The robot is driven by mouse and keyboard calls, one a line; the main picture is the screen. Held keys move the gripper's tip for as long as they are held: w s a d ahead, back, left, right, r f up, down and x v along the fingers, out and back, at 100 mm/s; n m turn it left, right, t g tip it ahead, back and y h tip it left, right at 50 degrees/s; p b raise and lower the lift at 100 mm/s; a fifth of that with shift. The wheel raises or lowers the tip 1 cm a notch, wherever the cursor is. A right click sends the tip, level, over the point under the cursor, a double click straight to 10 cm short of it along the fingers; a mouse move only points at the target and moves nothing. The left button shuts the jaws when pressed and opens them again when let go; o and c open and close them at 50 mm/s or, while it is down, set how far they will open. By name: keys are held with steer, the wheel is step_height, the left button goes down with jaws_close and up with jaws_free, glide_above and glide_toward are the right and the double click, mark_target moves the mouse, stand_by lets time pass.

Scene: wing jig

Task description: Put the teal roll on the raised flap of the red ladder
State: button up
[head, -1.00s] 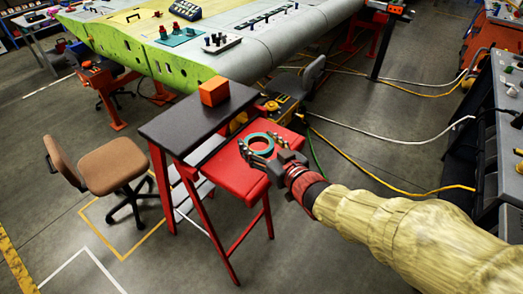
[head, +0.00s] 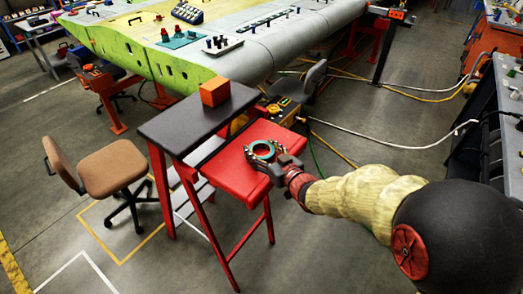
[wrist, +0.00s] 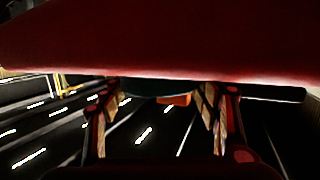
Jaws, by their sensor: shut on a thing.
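The teal roll (head: 254,147) is a ring held in my gripper (head: 262,151), over the raised red flap (head: 238,175) of the red ladder (head: 197,215). The fingers are shut on the roll's sides. In the wrist view my gripper (wrist: 158,108) has a finger on each side, and the dark teal edge of the roll (wrist: 155,89) shows between them. The red surface of the flap (wrist: 160,45) fills the top of that view. I cannot tell whether the roll touches the flap.
An orange box (head: 214,92) sits on the ladder's dark top (head: 180,125), left of and beyond the flap. A brown chair (head: 112,168) stands to the left. The wing (head: 210,60) is behind. Cables cross the floor on the right.

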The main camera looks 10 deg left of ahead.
steer(key=shift+f+b, duration=0.25)
steer(key=shift+b, duration=0.05)
steer(key=o, duration=1.2)
steer(key=shift+f, duration=0.1)
steer(key=shift+c, duration=0.2)
steer(key=shift+r+p, duration=0.3)
steer(key=shift+r, duration=0.05)
steer(key=shift+s+d+r, duration=0.15)
steer(key=shift+d+r, duration=0.05)
steer(key=shift+r, duration=0.05)
steer(key=p+v, duration=0.2)
steer(key=v, duration=0.9)
steer(key=shift+s, duration=0.25)
steer(key=shift+d, duration=0.2)
